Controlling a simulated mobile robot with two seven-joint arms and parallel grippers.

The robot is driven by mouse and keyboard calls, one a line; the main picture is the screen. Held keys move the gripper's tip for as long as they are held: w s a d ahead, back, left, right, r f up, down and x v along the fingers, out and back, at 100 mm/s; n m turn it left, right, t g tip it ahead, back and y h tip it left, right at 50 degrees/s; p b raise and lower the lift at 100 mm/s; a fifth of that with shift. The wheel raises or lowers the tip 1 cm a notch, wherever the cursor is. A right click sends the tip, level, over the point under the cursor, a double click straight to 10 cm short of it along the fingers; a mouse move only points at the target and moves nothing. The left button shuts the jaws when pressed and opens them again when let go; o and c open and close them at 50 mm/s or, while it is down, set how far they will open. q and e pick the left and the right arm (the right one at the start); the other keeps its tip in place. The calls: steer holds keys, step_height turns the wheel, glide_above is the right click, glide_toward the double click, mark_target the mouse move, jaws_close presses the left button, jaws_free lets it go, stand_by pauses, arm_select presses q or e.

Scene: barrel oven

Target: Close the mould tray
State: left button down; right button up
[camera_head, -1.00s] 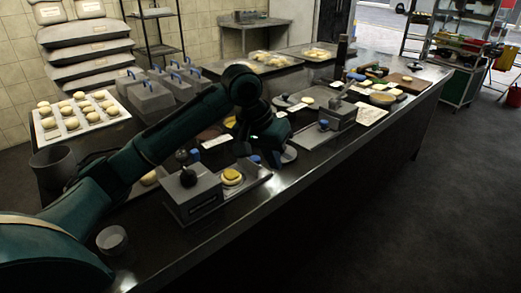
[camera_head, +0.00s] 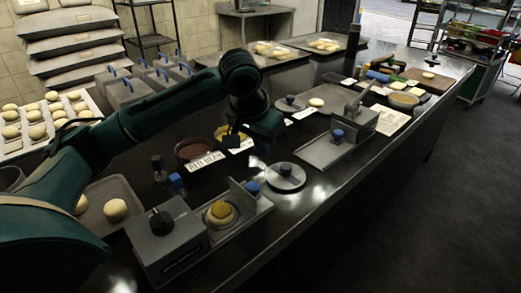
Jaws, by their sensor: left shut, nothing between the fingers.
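The nearer grey press box (camera_head: 168,238) stands on the dark counter with a black knob on top. Its mould tray (camera_head: 261,205) sticks out to the right of the box, so it stands open. A round yellow-topped dough piece (camera_head: 221,214) sits in the tray. An upright grey plate (camera_head: 240,195) and a blue knob (camera_head: 253,187) are at the tray's far side. My left gripper (camera_head: 264,143) is beyond the tray, apart from it, pointing down, shut and empty. Its fingertips are dark and hard to make out. My right gripper is not in view.
Bowls (camera_head: 192,150) and a label card lie behind. A dough tray (camera_head: 112,190) is at left.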

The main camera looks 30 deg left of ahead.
arm_select(q)
steer(key=b+x, duration=0.1)
steer(key=x, duration=0.6)
steer(key=shift+f, duration=0.4)
steer(key=shift+s+a+f, duration=0.1)
steer(key=shift+s+f, duration=0.05)
steer(key=shift+f, duration=0.1)
steer(key=shift+s+a+r, duration=0.1)
steer(key=shift+s+a, duration=0.1)
steer(key=shift+s, duration=1.5)
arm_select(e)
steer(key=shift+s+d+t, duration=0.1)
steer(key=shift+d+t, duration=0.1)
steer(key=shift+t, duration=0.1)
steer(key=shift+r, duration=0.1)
